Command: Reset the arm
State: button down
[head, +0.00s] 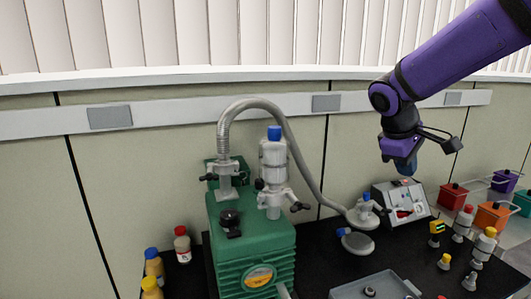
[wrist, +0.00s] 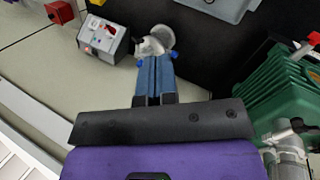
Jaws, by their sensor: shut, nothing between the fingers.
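My purple arm reaches in from the upper right of the head view. My gripper (head: 406,166) hangs in the air above the right part of the black table, over the grey control box (head: 398,198). In the wrist view my gripper (wrist: 155,62) shows its two blue fingers pressed together, with nothing between them. The control box (wrist: 103,37) lies beyond the fingertips to the left there. My gripper touches nothing that I can see.
A green vacuum pump (head: 250,240) with a corrugated hose (head: 300,150) stands left of my gripper. Several small bottles and fittings sit at the right. A grey tray (head: 372,287) lies in front. Bottles (head: 182,245) stand at the left. A wall is behind.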

jog(key=s+r+m+t+y, duration=0.1)
jog(key=s+m, duration=0.3)
jog(key=s, duration=0.8)
jog(key=s+r+m+t+y, duration=0.2)
jog(key=s+m+y, duration=0.1)
jog(key=s, duration=0.9)
jog(key=shift+a+r+m+t+y, duration=0.25)
jog(key=shift+a+m+t+y, duration=0.15)
jog(key=shift+a, duration=0.1)
